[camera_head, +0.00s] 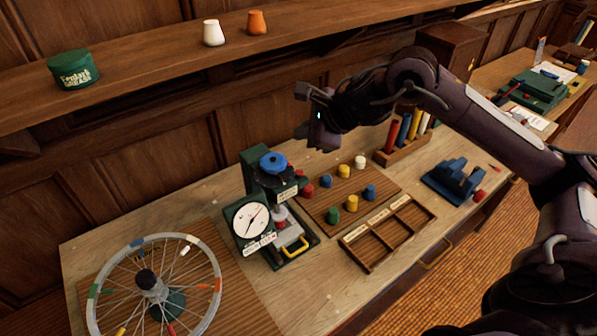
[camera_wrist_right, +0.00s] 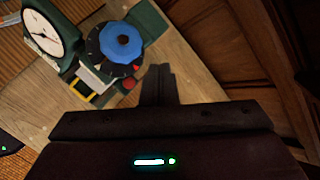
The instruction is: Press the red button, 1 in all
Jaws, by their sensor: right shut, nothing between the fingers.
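A green press-like machine (camera_head: 257,181) with a white dial (camera_head: 251,219) and a blue knob (camera_head: 273,162) stands on the bench. My left gripper is not in view.
A spoked wheel (camera_head: 150,240) stands at the left. Right of the machine are a board (camera_head: 318,208) with several coloured pegs, an empty sorting tray (camera_head: 352,238) and blue stepped blocks (camera_head: 441,181). A shelf (camera_head: 150,70) runs along the wall.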

